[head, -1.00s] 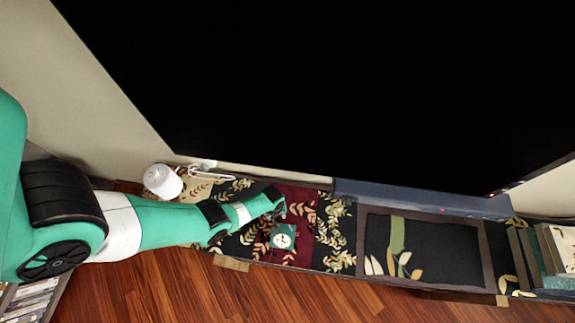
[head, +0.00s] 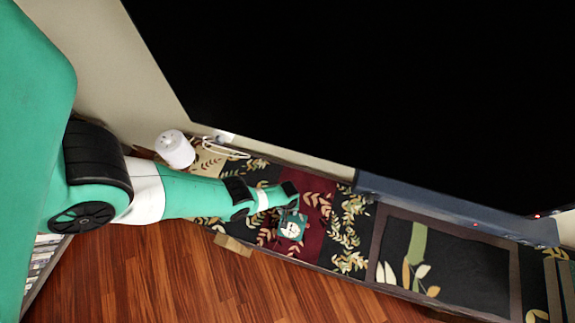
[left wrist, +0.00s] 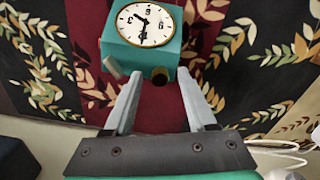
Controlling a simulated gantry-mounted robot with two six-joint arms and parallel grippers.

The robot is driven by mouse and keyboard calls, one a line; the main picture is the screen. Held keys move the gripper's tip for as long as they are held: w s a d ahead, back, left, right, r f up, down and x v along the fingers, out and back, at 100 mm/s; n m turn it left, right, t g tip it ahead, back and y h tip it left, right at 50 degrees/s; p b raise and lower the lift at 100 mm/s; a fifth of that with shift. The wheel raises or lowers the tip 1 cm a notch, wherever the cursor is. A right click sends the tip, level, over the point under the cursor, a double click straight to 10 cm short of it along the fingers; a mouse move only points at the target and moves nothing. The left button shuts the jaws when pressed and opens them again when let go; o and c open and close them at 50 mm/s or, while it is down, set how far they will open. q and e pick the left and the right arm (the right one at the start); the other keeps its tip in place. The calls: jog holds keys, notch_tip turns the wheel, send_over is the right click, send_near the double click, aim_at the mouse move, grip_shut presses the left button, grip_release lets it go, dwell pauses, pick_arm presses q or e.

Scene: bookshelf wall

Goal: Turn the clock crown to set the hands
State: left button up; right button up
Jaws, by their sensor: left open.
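The teal clock (head: 292,228) sits on the dark red part of the patterned cloth in the head view. In the left wrist view the clock (left wrist: 150,55) shows a white face with a gold rim and dark hands. A dark brass crown (left wrist: 160,76) sticks out from the clock's side. My left gripper (left wrist: 159,78) is open, with its fingertips on either side of the crown; I cannot tell whether they touch it. In the head view the left gripper (head: 294,209) is at the clock's upper edge, partly hidden by my arm. My right gripper is not in view.
A large black screen (head: 380,80) stands behind the low bench. A framed dark panel (head: 460,262) is to the right. Wood floor (head: 180,285) lies in front.

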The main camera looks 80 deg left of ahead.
pick_arm(q)
grip_shut()
jog(key=shift+m, duration=0.4)
jog(key=m, duration=0.3)
jog(key=shift+m, duration=0.4)
jog(key=m+b, duration=0.1)
jog(key=m, duration=0.3)
jog(key=shift+m, duration=0.3)
jog(key=m, duration=0.8)
jog(key=shift+m, duration=0.3)
